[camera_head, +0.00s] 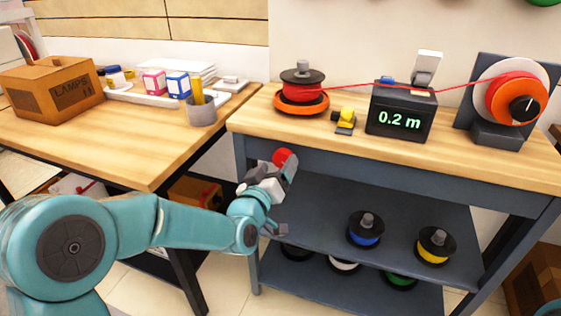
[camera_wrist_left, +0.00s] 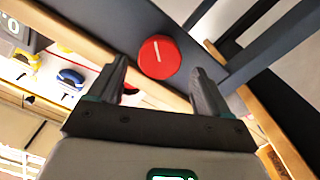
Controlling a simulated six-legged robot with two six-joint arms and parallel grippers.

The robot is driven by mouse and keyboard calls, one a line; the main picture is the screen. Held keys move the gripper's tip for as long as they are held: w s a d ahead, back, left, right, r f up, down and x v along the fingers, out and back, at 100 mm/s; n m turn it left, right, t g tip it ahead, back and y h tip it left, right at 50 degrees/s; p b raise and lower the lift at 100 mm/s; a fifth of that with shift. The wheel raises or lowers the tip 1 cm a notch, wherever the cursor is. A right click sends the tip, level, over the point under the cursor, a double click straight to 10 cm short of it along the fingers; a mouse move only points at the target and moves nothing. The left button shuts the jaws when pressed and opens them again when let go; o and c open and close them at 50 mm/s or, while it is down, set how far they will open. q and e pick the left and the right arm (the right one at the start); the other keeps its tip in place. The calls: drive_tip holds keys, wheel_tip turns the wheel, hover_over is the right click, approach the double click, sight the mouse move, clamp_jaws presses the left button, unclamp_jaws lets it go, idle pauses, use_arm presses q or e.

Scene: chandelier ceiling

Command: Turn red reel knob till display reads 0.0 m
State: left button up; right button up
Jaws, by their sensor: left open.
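The red reel knob (camera_head: 282,156) sits on the bench's front left edge. In the left wrist view the knob (camera_wrist_left: 159,58) is a red disc with a white line, showing between my left finger tips. My left gripper (camera_head: 277,172) is open at the knob; I cannot tell whether it touches. The dark meter box (camera_head: 401,112) on the bench has a display (camera_head: 399,120) reading 0.2 m. A red cord (camera_head: 455,86) runs from the red spool (camera_head: 303,87) on an orange base past the meter to the large red reel (camera_head: 505,99) at right. My right gripper is out of view.
A yellow and black item (camera_head: 345,119) lies left of the meter. Blue (camera_head: 364,232) and yellow (camera_head: 434,247) spools stand on the lower shelf (camera_head: 400,207). A wooden table (camera_head: 140,140) at left bears a cardboard box (camera_head: 52,91) and a pen cup (camera_head: 200,111).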

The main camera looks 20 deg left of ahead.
sight(281, 159)
use_arm(q)
drive_tip(key=shift+w+d, duration=0.1)
drive_tip(key=shift+w, duration=1.4)
drive_tip(key=c, duration=1.1)
drive_tip(key=shift+o, duration=0.2)
drive_tip(key=shift+f+m+b, duration=0.1)
drive_tip(key=shift+m+b, duration=0.2)
drive_tip(key=shift+m, duration=0.1)
drive_tip(key=shift+d+m+b, duration=0.1)
drive_tip(key=shift+m+b, duration=0.55)
drive_tip(key=shift+m, duration=0.55)
drive_tip(key=shift+m+b, duration=0.4)
drive_tip(key=shift+m, duration=1.6)
